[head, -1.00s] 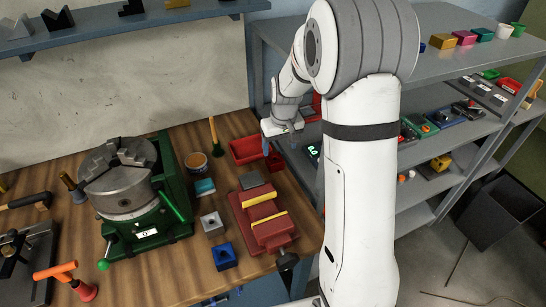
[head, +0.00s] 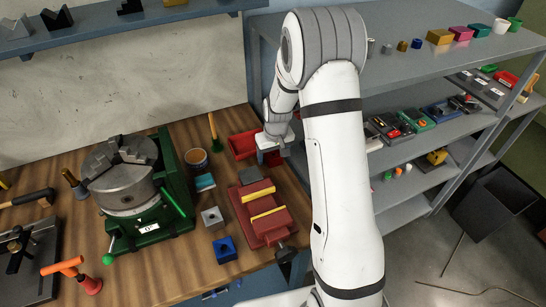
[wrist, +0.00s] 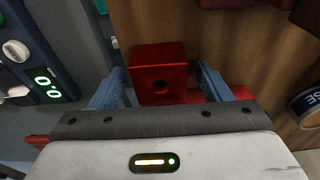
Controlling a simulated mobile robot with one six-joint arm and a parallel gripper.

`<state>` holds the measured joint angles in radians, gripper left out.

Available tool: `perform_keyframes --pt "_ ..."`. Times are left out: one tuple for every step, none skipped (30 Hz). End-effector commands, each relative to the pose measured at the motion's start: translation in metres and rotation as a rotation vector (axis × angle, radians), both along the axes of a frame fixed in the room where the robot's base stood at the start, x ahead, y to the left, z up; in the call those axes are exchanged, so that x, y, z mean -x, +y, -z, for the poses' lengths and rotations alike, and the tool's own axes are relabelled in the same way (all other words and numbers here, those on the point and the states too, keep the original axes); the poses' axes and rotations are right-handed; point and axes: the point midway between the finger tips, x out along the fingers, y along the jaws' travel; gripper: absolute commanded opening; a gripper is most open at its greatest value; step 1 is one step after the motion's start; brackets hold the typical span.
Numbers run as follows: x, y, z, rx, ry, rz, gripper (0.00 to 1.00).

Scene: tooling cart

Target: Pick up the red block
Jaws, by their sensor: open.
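The red block (wrist: 158,72), a squarish block with a dark round hole in its face, shows in the middle of the wrist view. My gripper (wrist: 160,78) is open, with one blue finger on each side of the block. Gaps show between the fingers and the block; I see no clear grip on it. In the head view my gripper (head: 271,158) is low at the back right of the wooden bench, beside a red bin (head: 240,147). There the block is mostly hidden by the gripper.
A red vise (head: 262,215) with yellow jaw strips stands just in front of the gripper. A tin (head: 196,160) and a green lathe-chuck fixture (head: 150,215) are to the left. A digital readout (wrist: 47,85) is close on the wrist view's left. Grey shelving (head: 420,60) rises on the right.

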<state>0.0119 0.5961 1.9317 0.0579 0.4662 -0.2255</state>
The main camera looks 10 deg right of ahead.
Motion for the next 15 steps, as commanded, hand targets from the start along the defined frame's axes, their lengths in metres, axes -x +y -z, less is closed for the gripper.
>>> perform_keyframes --pt "0.0 0.0001 -0.0001 0.0 0.0 0.0 0.69" --pt "0.0 0.0002 -0.0001 0.0 0.0 0.0 0.67" --pt "0.0 0.0002 -0.0001 0.0 0.0 0.0 0.64" --pt "0.0001 0.0002 -0.0002 0.0 0.0 0.0 0.61" --pt "0.0001 0.0003 -0.0002 0.0 0.0 0.0 0.59" --pt "0.0001 0.0003 -0.0002 0.0 0.0 0.0 0.55" --pt "0.0001 0.0004 -0.0003 0.0 0.0 0.0 0.53" --pt "0.0001 0.0004 -0.0003 0.0 0.0 0.0 0.5" --pt "0.0001 0.0004 -0.0003 0.0 0.0 -0.001 0.47" --pt "0.0001 0.0005 -0.0003 0.0 0.0 -0.001 0.45" --pt "0.0002 0.0005 -0.0003 0.0 0.0 -0.001 0.42" --pt "0.0001 0.0005 -0.0003 0.0 0.0 -0.001 0.39" --pt "0.0001 0.0005 -0.0003 0.0 0.0 -0.001 0.37" --pt "0.0002 0.0008 -0.0003 0.0 0.0 -0.001 0.34" --pt "0.0002 0.001 -0.0004 0.0 0.0 -0.002 0.31"
